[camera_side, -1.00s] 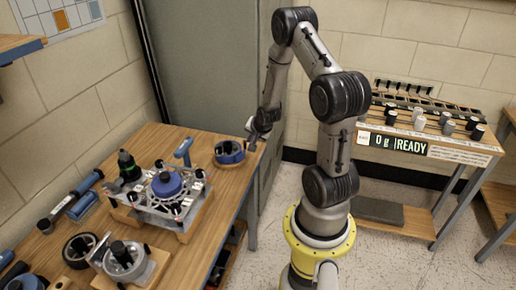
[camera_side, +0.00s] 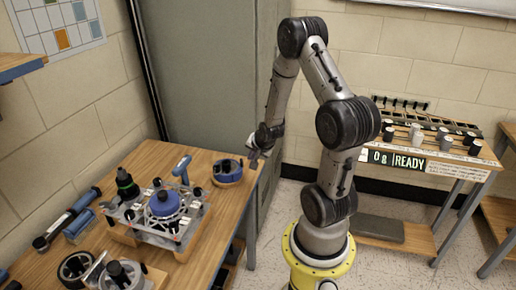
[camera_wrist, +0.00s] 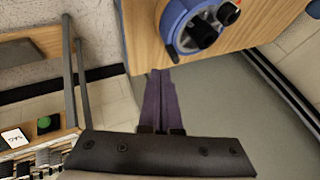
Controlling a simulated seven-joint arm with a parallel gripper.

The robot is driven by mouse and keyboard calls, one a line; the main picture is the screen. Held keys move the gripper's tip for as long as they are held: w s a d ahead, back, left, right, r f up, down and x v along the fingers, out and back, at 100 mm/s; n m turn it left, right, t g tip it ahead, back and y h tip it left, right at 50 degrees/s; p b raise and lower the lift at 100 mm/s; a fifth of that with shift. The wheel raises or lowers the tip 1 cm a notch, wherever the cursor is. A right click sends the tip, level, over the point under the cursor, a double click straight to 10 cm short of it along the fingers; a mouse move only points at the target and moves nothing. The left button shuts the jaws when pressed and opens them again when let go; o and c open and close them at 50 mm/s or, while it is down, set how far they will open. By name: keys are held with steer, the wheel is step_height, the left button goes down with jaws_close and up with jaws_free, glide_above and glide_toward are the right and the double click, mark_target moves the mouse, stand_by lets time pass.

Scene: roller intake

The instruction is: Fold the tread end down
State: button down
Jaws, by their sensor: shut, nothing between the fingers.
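My gripper (camera_side: 256,150) is over the far right edge of the wooden table, just right of a blue ring-shaped part with black posts (camera_side: 228,170). In the wrist view its two fingers (camera_wrist: 160,76) are together and empty, with tips close to the table edge in the picture. The blue part (camera_wrist: 194,26) is above and right of the tips there, apart from them and partly cut off. A blue round wheel (camera_side: 164,203) sits on a metal fixture (camera_side: 150,226). I cannot make out a loose tread end in either view.
A blue-handled tool (camera_side: 182,168) and a dark bottle (camera_side: 126,184) stand near the fixture. Rollers (camera_side: 66,218) lie at the table's left. A grey cabinet (camera_side: 205,75) rises behind the table. A rack bench with a display (camera_side: 393,160) is at right.

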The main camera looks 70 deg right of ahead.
steer(key=v, duration=1)
steer(key=w+a+r+n+t+y, duration=0.1)
steer(key=w+a+r+n+t, duration=0.3)
steer(key=w+a+r, duration=0.5)
steer(key=s+a+r+n+y, duration=0.1)
steer(key=a+r+n+y, duration=0.1)
steer(key=a+r+n, duration=0.5)
steer(key=s+a+f+n+g+y, duration=0.1)
steer(key=s+a+n+g+y, duration=0.1)
steer(key=s+a+n, duration=0.5)
steer(key=s+a+g, duration=0.1)
steer(key=s+a, duration=0.1)
steer(key=s, duration=0.4)
steer(key=shift+s+a+n+y, duration=0.3)
steer(key=shift+s+a+n, duration=0.05)
steer(key=shift+s+n, duration=0.05)
